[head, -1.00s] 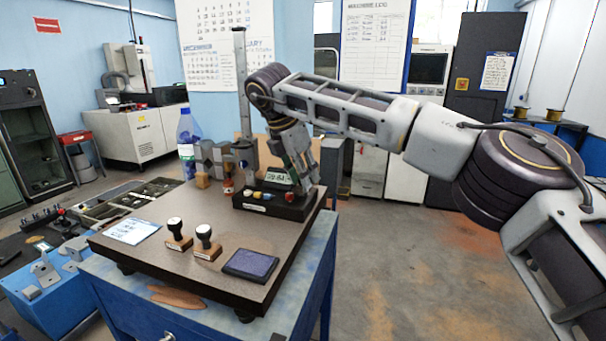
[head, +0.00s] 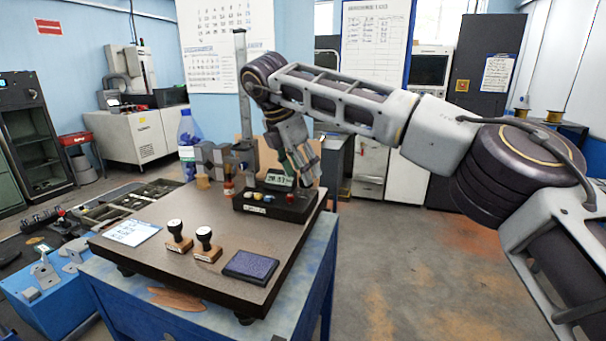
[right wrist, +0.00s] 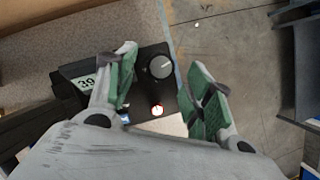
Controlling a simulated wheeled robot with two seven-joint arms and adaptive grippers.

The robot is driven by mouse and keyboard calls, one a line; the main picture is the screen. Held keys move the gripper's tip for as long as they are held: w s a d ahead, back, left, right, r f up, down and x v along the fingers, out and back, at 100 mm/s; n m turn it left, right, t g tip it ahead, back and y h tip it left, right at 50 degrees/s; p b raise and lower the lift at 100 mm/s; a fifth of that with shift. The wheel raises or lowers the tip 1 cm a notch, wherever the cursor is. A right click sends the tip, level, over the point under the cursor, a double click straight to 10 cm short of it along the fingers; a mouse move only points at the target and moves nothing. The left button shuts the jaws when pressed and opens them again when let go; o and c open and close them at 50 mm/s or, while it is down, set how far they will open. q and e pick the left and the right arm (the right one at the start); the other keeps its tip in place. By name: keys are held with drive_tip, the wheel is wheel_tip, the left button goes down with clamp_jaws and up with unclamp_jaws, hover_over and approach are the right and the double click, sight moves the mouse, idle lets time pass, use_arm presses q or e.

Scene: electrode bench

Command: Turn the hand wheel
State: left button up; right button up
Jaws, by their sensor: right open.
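The hand wheel appears to be the round grey knob (right wrist: 160,66) with a white mark, on top of a black box (right wrist: 140,95) in the right wrist view. The box, with a small lit display (head: 279,180) and coloured buttons, stands at the far right of the bench plate in the head view. My right gripper (right wrist: 167,90) is open, its green-padded fingers on either side of the knob in the picture; I cannot tell whether they touch it. In the head view the right gripper (head: 303,167) hangs over the box and hides the knob. My left gripper is out of view.
The brown plate (head: 150,260) carries two stamps (head: 206,246), a dark ink pad (head: 250,267) and a paper card (head: 131,231). A metal column (head: 243,95) rises behind the box. A bottle (head: 188,145) stands at the back left. Open floor lies to the right.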

drive_tip(key=shift+v, duration=2.85)
